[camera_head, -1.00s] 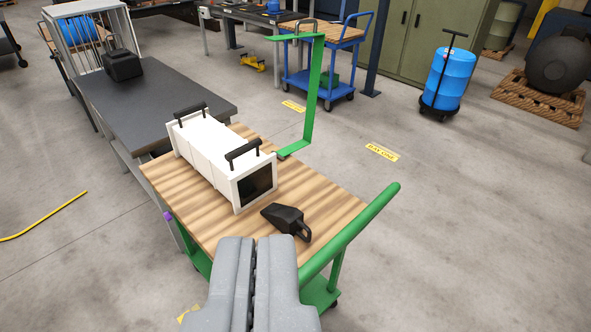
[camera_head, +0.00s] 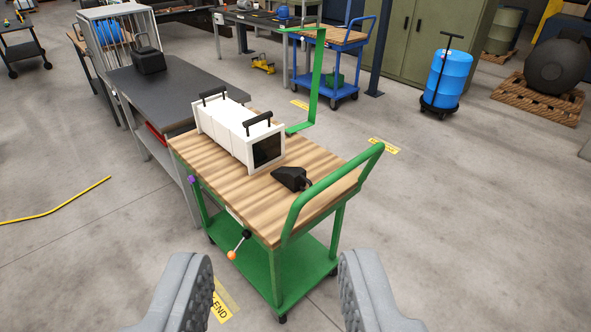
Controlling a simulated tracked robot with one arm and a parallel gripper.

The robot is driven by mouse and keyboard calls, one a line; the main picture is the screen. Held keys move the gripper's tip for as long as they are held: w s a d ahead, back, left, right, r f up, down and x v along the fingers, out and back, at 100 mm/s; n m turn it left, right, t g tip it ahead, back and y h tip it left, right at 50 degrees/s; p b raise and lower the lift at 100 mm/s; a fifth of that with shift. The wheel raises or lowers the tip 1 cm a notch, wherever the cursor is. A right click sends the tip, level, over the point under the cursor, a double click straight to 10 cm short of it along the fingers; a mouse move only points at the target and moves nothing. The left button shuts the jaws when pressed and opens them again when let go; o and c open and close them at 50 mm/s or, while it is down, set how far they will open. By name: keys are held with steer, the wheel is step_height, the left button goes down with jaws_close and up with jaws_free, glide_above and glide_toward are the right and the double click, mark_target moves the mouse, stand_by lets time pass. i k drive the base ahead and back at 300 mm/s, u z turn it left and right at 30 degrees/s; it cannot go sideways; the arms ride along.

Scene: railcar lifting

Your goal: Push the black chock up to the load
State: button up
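The black chock (camera_head: 290,178) is a wedge lying on the wooden top of the green cart (camera_head: 215,168), near the cart's handle end. The load, a white box with two black handles and a dark end panel (camera_head: 238,137), lies on the same top, to the left of the chock. A small gap of wood shows between them. My gripper (camera_head: 277,290) is wide open and empty, its two grey fingers at the bottom left and right of the view. It is apart from the chock, in front of the cart.
The cart's green handle (camera_head: 335,182) rises right of the chock. A lever with an orange knob (camera_head: 232,255) sticks out at the near side. A dark table (camera_head: 165,98) adjoins the far left end. A green angled bracket (camera_head: 316,85) stands behind.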

mark_target(294, 179)
steer(key=k, duration=0.55)
steer(key=z, duration=0.3)
steer(key=i, duration=2.4)
steer(key=u, duration=0.5)
steer(key=i, duration=0.25)
steer(key=u, duration=0.5)
